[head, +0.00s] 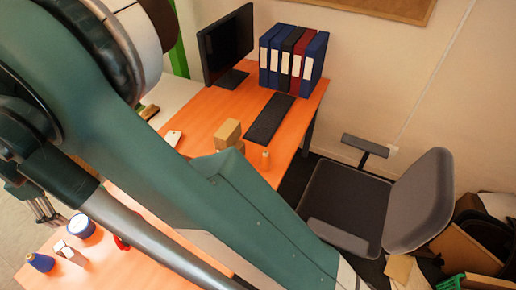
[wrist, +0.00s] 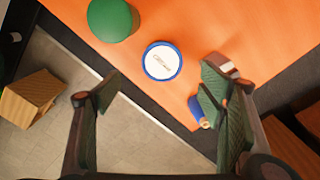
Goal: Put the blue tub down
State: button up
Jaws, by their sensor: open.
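The blue tub (head: 82,226) is round with a white top and stands upright on the orange table (head: 120,268) in the head view. In the wrist view the tub (wrist: 162,61) shows from above as a white disc with a blue rim, near the table's edge. My gripper (wrist: 160,88) is open. The tub looks free of both fingers. In the head view my arm covers much of the table.
A green round object (wrist: 110,18) lies near the tub. A blue cone-like object (head: 40,262) and a small white-and-brown block (head: 70,253) stand nearby. A wooden box (wrist: 30,98) is beyond the table edge. A monitor (head: 226,45), binders (head: 292,58) and chair (head: 390,205) are farther off.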

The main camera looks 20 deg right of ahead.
jog(key=w+d+r+m+t+y, duration=0.1)
jog(key=d+r+m, duration=0.2)
jog(key=d+r, duration=0.7)
jog(key=w+d+r+m+t, duration=0.15)
jog(key=d+r, duration=0.25)
jog(key=d, duration=1.1)
jog(key=w+d+r+m+y, duration=0.1)
jog(key=w+d+r+m, duration=0.15)
jog(key=d+r, duration=0.75)
jog(key=s+d+f+m+t, duration=0.1)
jog(key=s+d+m, duration=0.2)
jog(key=s+d, duration=0.4)
jog(key=s+d+f+m+t+h, duration=0.1)
jog(key=s+d+m, duration=0.3)
jog(key=d, duration=1.3)
jog(key=s+d+f+m+t+h, duration=0.1)
jog(key=s+d+f+m+t, duration=0.1)
jog(key=s+d, duration=0.8)
jog(key=shift+s+d+m+t, duration=0.35)
jog(key=shift+d+m, duration=0.55)
